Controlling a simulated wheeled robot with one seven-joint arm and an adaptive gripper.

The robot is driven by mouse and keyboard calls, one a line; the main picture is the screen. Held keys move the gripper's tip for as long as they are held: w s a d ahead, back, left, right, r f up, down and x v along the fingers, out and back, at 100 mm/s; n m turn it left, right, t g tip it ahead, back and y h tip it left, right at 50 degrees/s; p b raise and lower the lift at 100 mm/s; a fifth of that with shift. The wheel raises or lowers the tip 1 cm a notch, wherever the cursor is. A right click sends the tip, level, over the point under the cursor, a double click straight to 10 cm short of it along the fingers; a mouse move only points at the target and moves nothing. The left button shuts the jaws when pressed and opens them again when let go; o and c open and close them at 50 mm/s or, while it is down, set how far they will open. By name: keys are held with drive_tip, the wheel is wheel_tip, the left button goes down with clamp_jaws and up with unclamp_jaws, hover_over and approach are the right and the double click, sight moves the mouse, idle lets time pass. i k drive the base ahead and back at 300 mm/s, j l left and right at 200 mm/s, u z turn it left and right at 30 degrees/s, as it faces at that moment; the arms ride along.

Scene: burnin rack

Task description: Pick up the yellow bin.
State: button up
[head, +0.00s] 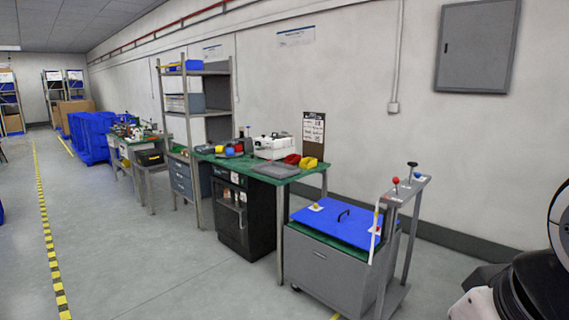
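A small yellow bin (309,163) sits on the green-topped workbench (283,177), near its right end. A small red bin (292,159) stands just to its left. The yellow bin is small in this view, so I cannot tell whether it holds anything. Dark and white parts of my own arm show at the right edge of the picture, far from the bench. My gripper is not in view.
A grey cart (328,268) with a blue lid (341,222) and upright posts stands in front of the bench's right end. A white machine (273,147) and a grey shelf rack (207,115) are further left. The floor (150,260) at left is clear.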

sight(308, 162)
drive_tip(key=i+j+u, duration=0.15)
drive_tip(key=i+u, duration=0.2)
drive_tip(key=i, duration=0.75)
drive_tip(key=i+l+u, duration=0.15)
drive_tip(key=i+u, duration=0.2)
drive_tip(key=i, duration=0.75)
drive_tip(key=i+u, duration=0.25)
drive_tip(key=i, duration=0.65)
drive_tip(key=i+l+u, duration=0.15)
drive_tip(key=i+u, duration=0.15)
drive_tip(key=i, duration=0.6)
drive_tip(key=i+z, duration=0.35)
drive_tip(key=i+j+z, duration=0.15)
drive_tip(key=i+z, duration=0.15)
drive_tip(key=i, duration=0.25)
drive_tip(key=i+l+z, duration=0.1)
drive_tip(key=z, duration=0.35)
drive_tip(key=i+z, duration=0.3)
drive_tip(key=z, duration=0.15)
drive_tip(key=i+z, duration=0.2)
drive_tip(key=z, duration=0.25)
drive_tip(key=i+j+z, duration=0.15)
drive_tip(key=z, duration=0.35)
drive_tip(key=i+j+z, duration=0.1)
drive_tip(key=i+z, duration=0.15)
